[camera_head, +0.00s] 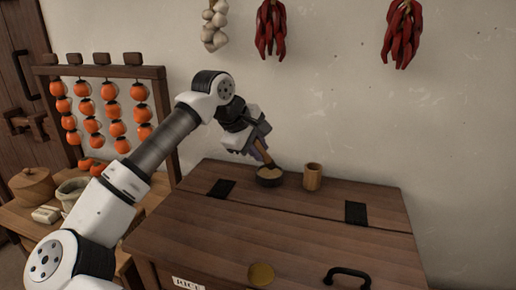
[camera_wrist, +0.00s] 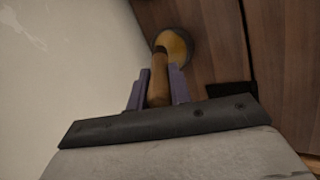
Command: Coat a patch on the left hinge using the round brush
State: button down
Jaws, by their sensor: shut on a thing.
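My gripper (camera_head: 256,150) is shut on the wooden handle of the round brush (camera_head: 265,155), above the back of the chest lid. The brush slants down to a small dark bowl (camera_head: 270,181) with pale tan contents; its bristle end is at or in the bowl. In the wrist view, the brush handle (camera_wrist: 159,80) lies between the purple fingers and points to the bowl (camera_wrist: 174,44), hiding part of it. The left hinge (camera_head: 221,189) is a black plate on the lid's back edge, left of the bowl. The right hinge (camera_head: 356,212) is a similar black plate.
A wooden cup (camera_head: 312,177) stands just right of the bowl. The wooden chest (camera_head: 270,225) has a round brass disc (camera_head: 261,275), a black handle (camera_head: 348,277) and a "RICE" label. A rack of orange fruit (camera_head: 105,110) and a side table stand left. Chillies and garlic hang on the wall.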

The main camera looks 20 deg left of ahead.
jog(key=shift+f+b, duration=0.65)
jog(key=shift+f, duration=0.15)
dwell(1.4)
jog(key=shift+r, duration=0.1)
jog(key=shift+r+p, duration=2.45)
jog(key=shift+r, duration=1.1)
jog(key=shift+f, duration=0.1)
